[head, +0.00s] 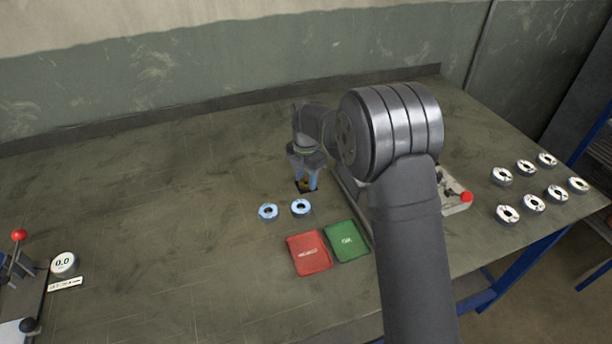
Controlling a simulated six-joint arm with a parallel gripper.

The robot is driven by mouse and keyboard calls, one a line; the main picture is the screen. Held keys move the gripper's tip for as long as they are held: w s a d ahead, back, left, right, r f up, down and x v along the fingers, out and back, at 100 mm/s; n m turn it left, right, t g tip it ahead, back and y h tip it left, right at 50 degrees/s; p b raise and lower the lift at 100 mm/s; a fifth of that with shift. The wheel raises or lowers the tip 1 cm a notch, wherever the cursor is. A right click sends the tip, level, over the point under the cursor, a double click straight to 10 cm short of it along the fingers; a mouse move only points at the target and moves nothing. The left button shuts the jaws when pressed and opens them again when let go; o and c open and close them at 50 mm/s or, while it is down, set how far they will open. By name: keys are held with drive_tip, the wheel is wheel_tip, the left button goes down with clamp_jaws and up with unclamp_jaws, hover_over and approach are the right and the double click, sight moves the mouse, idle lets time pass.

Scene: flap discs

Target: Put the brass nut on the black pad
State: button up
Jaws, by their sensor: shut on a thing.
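My gripper (306,184) points down at the middle of the table. It is shut on the small brass nut (305,183), which shows as a brownish spot between the blue-grey fingertips. The black pad (301,189) is a small dark patch right beneath the nut and fingertips, and they hide part of it. I cannot tell whether the nut touches the pad.
Red (309,253) and green (347,241) mats lie nearer. A red-knobbed device (457,196) and several discs (533,204) are right. A gauge (63,264) stands left. The left-middle table is clear.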

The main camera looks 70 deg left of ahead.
drive_tip(key=o, duration=1.1)
wheel_tip(320, 180, up, 7)
